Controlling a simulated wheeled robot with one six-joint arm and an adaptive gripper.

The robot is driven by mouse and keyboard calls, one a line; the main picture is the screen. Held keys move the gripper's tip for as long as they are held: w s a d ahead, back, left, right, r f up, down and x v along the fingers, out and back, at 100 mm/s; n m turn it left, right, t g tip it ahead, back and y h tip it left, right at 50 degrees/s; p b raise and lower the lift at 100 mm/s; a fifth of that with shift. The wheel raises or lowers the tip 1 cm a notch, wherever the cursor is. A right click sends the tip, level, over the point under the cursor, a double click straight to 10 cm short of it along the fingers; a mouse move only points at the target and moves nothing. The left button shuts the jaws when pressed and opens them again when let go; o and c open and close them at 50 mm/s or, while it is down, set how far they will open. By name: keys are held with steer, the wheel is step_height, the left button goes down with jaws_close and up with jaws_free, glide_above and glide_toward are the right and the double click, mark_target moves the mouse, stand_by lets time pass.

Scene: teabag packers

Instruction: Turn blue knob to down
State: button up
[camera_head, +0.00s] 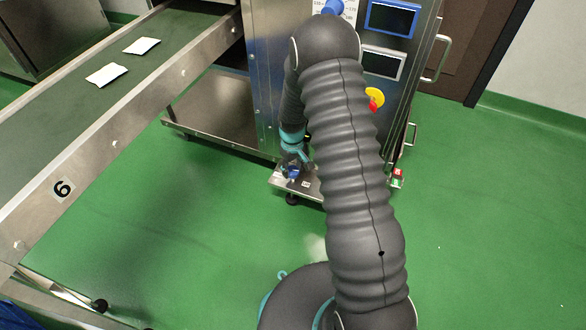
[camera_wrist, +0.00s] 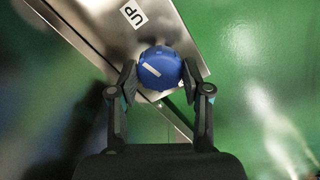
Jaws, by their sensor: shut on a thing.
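The blue knob (camera_wrist: 161,68) is round, with a pale line marked across its face. It sits on a metal plate (camera_wrist: 100,28) beside a white "UP" label (camera_wrist: 132,14). In the head view the knob shows as a small blue spot (camera_head: 293,172) low on the machine, by small white labels. My arm hides part of the machine there.
A metal machine (camera_head: 265,70) with screens (camera_head: 391,18) and a red button on a yellow base (camera_head: 375,98) stands behind my arm. A conveyor (camera_head: 60,120) carrying white packets (camera_head: 107,74) runs along the left. Green floor (camera_head: 480,220) on the right is clear.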

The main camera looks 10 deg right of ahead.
steer(key=n+b, duration=0.1)
steer(key=n, duration=0.4)
steer(key=shift+n, duration=2.4)
steer(key=shift+a+b, duration=0.1)
steer(key=shift+b, duration=0.2)
steer(key=o, duration=1.2)
steer(key=shift+a, duration=0.1)
steer(key=shift+c, duration=0.2)
steer(key=shift+d, duration=0.2)
